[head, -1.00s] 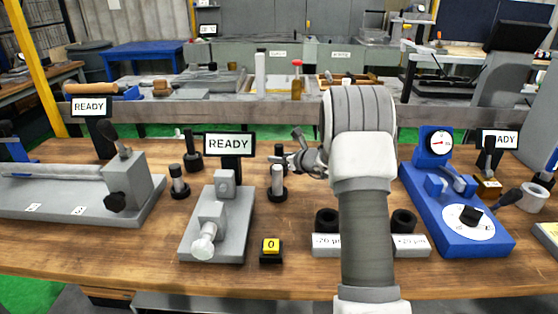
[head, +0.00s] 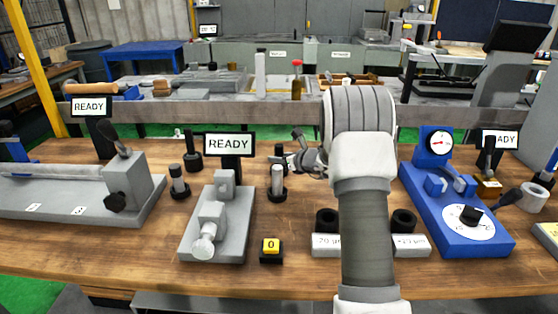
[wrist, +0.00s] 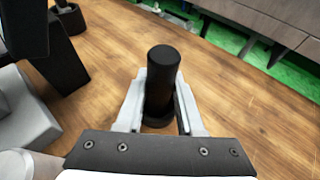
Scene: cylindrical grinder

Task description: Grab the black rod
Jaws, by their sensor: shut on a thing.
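The black rod (wrist: 162,78) stands upright between my gripper's two fingers in the wrist view. Its dark round base shows below it. My gripper (wrist: 160,105) is shut on the rod, one pale finger on each side. In the head view the rod's dark upper part (head: 279,150) shows behind a grey-and-black post, just left of my gripper (head: 290,158). The lower part of the rod is hidden there by the post in front.
The grey-and-black post (head: 277,182) stands close in front of the rod. A READY screen (head: 229,144) above a grey fixture is to the left. Another dark post (head: 193,155) stands further left. A blue gauge stand (head: 455,200) is at the right.

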